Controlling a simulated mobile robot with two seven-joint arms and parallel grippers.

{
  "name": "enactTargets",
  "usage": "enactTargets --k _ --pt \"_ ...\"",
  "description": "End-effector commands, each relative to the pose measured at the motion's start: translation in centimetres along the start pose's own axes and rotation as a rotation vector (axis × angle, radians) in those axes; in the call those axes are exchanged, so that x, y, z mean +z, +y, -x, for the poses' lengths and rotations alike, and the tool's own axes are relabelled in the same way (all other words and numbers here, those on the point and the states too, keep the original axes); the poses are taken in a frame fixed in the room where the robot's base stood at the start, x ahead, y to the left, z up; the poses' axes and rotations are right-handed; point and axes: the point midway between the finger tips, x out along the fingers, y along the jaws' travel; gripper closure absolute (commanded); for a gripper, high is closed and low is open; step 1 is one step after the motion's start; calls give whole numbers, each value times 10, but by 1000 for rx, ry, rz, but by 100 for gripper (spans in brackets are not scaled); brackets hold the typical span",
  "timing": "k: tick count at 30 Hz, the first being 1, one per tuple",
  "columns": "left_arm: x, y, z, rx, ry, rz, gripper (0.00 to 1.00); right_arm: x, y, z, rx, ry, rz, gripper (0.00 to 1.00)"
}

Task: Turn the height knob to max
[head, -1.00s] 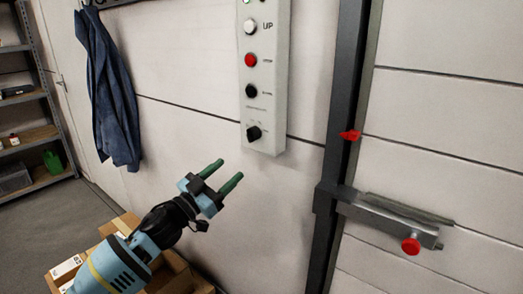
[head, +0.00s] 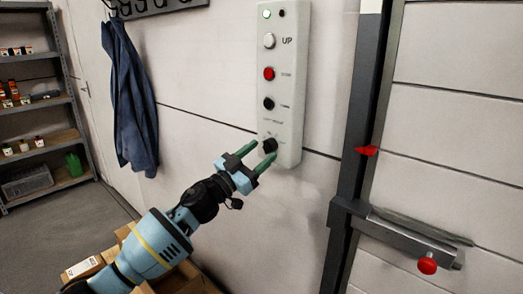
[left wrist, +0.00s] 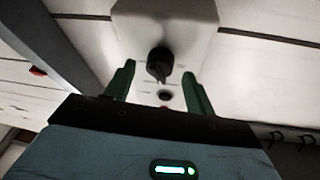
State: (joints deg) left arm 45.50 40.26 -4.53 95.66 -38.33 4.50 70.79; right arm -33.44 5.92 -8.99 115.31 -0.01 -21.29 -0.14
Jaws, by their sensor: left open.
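The height knob (head: 270,146) is a black knob at the bottom of a pale control panel (head: 290,110) on the wall. In the left wrist view the knob (left wrist: 160,62) shows a pointer and lies ahead, between the lines of the two fingers. My left gripper (head: 257,153) is open, its green fingers spread to either side of the knob, close to it. In the left wrist view the gripper (left wrist: 160,80) looks empty; I cannot tell whether either finger touches the knob. Small markings around the knob are too blurred to read. My right gripper is not in view.
Above the knob the panel carries a black button (head: 268,104), a red button (head: 268,74) and a white UP button (head: 269,41). A dark door rail with a latch (head: 410,238) stands at right. A blue garment (head: 133,100) hangs at left; cardboard boxes (head: 112,252) lie below my arm.

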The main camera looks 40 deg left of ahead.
Motion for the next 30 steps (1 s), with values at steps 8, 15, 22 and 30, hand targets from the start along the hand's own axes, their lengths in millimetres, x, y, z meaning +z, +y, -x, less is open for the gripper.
enactTargets --k 8,15,22,30 --pt "0 1 -14 1 0 -1 45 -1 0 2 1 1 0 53" --pt "0 1 -14 1 -1 -1 45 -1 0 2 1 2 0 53" --pt "0 0 -14 1 -1 -1 76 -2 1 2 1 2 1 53" --pt "0 0 -14 4 -1 -8 90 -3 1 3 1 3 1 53"
